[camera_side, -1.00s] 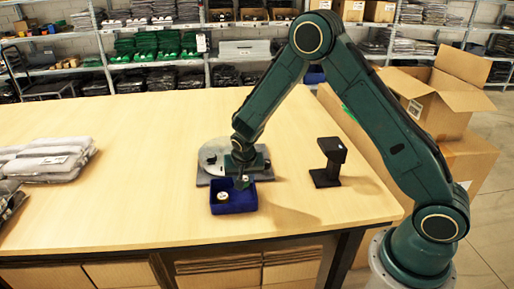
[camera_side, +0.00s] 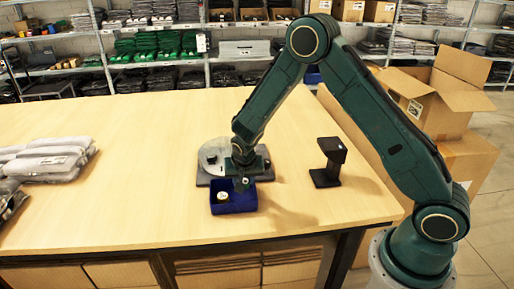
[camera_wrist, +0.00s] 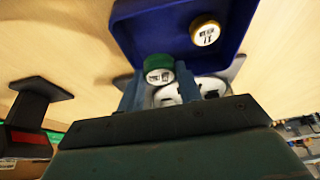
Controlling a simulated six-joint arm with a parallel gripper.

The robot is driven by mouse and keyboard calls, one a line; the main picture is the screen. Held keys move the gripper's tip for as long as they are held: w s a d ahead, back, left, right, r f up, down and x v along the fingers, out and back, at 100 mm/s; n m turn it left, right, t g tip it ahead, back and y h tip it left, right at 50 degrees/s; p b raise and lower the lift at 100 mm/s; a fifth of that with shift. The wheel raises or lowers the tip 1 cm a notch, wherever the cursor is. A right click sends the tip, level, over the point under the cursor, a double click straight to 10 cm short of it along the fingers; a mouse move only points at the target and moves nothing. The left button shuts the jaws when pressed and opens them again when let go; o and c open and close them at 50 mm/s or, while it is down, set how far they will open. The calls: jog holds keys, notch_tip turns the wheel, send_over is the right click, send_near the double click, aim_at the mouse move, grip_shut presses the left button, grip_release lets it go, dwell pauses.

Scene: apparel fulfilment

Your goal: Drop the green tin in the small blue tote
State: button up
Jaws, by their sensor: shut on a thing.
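The small blue tote (camera_side: 236,204) stands on the table near its front edge. It also fills the top of the wrist view (camera_wrist: 150,30). A tin with a yellowish rim and a pale printed top (camera_wrist: 206,33) lies inside it; it shows in the side view too (camera_side: 223,196). My gripper (camera_side: 243,186) is over the back right part of the tote. In the wrist view my gripper (camera_wrist: 161,88) is shut on the green tin (camera_wrist: 159,66), whose pale label faces the camera. In the side view the green tin is too small to make out.
A round metal disc on a dark base (camera_side: 211,156) is right behind the tote. A black stand (camera_side: 328,165) is to the right. Folded grey garments (camera_side: 45,160) lie at the far left. The table between garments and tote is clear.

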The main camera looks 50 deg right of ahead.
dwell(0.3)
jog(key=o, duration=1)
jog(key=shift+o, duration=0.2)
jog(key=shift+r, duration=0.15)
jog(key=v, duration=1.3)
jog(key=shift+r, duration=0.25)
jog(key=shift+s+a, duration=0.1)
jog(key=shift+s, duration=0.1)
jog(key=s+r+n+t+y, duration=0.15)
jog(key=s+r+n, duration=0.25)
jog(key=s+r, duration=0.85)
jog(key=s+r+n+y, duration=0.1)
jog(key=s+r+n, duration=0.1)
jog(key=s, duration=0.5)
jog(key=s+r+n, duration=0.1)
jog(key=s+n, duration=0.2)
jog(key=s, duration=0.4)
jog(key=shift+s+a+r+t+y, duration=0.35)
jog(key=shift+s+t, duration=0.05)
jog(key=shift+t, duration=0.05)
